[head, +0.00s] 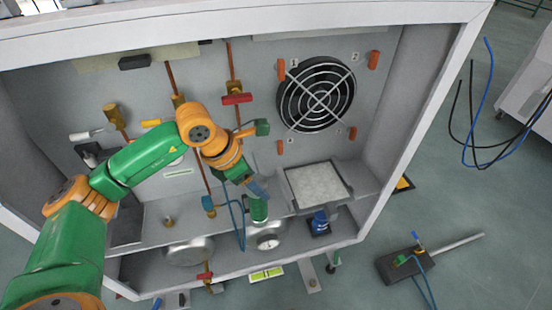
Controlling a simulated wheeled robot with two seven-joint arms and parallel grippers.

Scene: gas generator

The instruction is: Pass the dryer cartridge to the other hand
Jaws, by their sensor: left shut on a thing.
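My left arm reaches in from the left into the open cabinet. Its gripper (258,192) points down and is shut on the top of a green cylinder, which I take as the dryer cartridge (259,210). The cartridge looks upright, close to the cabinet's shelf edge; I cannot tell whether its bottom touches anything. The fingers hide its upper end. My right gripper is not in view.
A black fan (316,95) is on the back wall. A white filter panel (317,186), a blue cylinder (320,222), a round gauge (268,241) and blue tubing (240,225) are near the cartridge. Copper pipes with valves (236,98) run behind my arm.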

